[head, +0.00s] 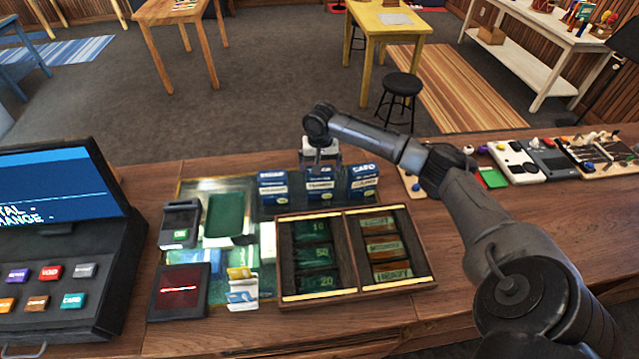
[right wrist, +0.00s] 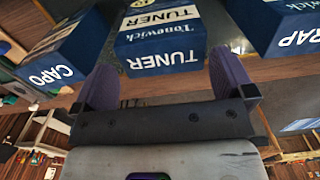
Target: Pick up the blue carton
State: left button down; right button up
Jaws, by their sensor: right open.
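Three blue-and-white cartons stand in a row at the back of the counter display. The left is the strap carton (head: 272,188), also in the right wrist view (right wrist: 285,28). The middle is the tuner carton (head: 320,188), and the right is the capo carton (head: 363,183), also at the left of the wrist view (right wrist: 60,58). My right gripper (head: 320,163) is at the top of the tuner carton. In the wrist view its open fingers (right wrist: 165,82) point at the tuner carton (right wrist: 160,42), which lies roughly between them; contact cannot be told. My left gripper is out of view.
A wooden divided tray (head: 356,297) with labelled slots lies in front of the cartons. A card reader (head: 180,223) and a cash register (head: 60,265) stand to the left. Pedals (head: 515,160) lie on the right. Bare counter shows at the front (head: 240,338).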

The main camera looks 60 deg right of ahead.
aim_at(320, 177)
jog(key=shift+a+f, duration=0.2)
jog(key=shift+f, duration=2.65)
jog(key=c, duration=0.7)
jog(key=shift+r, duration=0.1)
